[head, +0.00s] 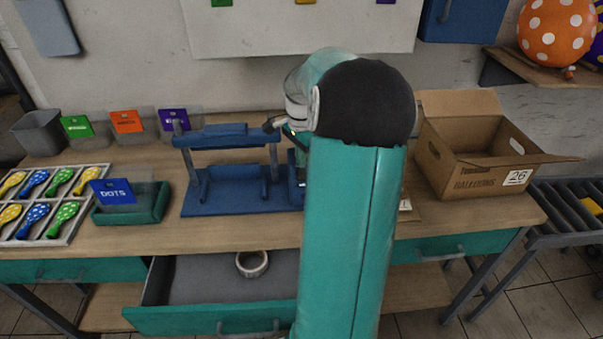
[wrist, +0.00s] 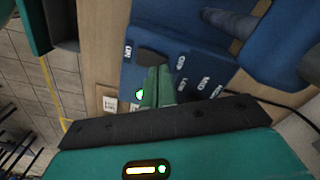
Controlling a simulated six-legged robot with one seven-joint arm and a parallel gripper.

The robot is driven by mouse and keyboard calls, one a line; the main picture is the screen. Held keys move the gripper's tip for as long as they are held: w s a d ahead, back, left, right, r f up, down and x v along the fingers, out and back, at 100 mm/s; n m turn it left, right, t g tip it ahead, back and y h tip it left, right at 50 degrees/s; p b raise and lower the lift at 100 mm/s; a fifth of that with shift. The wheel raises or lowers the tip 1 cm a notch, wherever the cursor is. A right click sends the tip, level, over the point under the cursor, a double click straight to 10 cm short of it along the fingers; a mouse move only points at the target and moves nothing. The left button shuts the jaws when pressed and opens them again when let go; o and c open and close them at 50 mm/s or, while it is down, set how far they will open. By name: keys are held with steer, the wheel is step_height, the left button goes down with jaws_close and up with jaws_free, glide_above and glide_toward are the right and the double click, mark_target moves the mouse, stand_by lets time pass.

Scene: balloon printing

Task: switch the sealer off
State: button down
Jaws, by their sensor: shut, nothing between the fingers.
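The blue sealer (head: 235,190) stands on the bench in the head view, with a raised blue bar across it. Its right end is hidden behind my arm. A green light (wrist: 140,94) glows beside my fingers. My gripper (wrist: 155,75) is shut and empty, its green fingers over the panel between the labels. A dark grey piece (wrist: 152,59) shows at the fingertips; I cannot tell whether it is the switch or whether they touch it. The switch position is not clear.
An open cardboard box (head: 470,150) stands right of my arm. A balloon tray (head: 60,205), a teal card holder (head: 130,205) and several card bins are at left. The front drawer (head: 210,318) is pulled open with a tape roll (head: 252,263) inside. A dark cable runs behind the sealer.

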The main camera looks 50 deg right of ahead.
mark_target(300, 170)
steer(key=shift+f, duration=0.95)
stand_by(0.6)
steer(key=shift+r, duration=3.5)
steer(key=shift+a, duration=0.1)
steer(key=w+a+r+n+t+h, duration=0.15)
steer(key=a+n, duration=0.25)
steer(key=a, duration=0.4)
steer(key=a+r+n, duration=0.3)
steer(key=a, duration=0.5)
steer(key=w+a+r+n+t, duration=0.1)
steer(key=a+r+n, duration=0.25)
steer(key=a, duration=0.45)
steer(key=s+a+f+n+t, duration=0.1)
steer(key=s+a+n, duration=0.4)
steer(key=a, duration=0.3)
steer(key=s+a+f+n+t+y, duration=0.1)
steer(key=s+a+n+t, duration=0.1)
steer(key=s+a+n, duration=0.3)
steer(key=a+n, duration=0.1)
steer(key=a, duration=0.3)
steer(key=shift+f, duration=0.4)
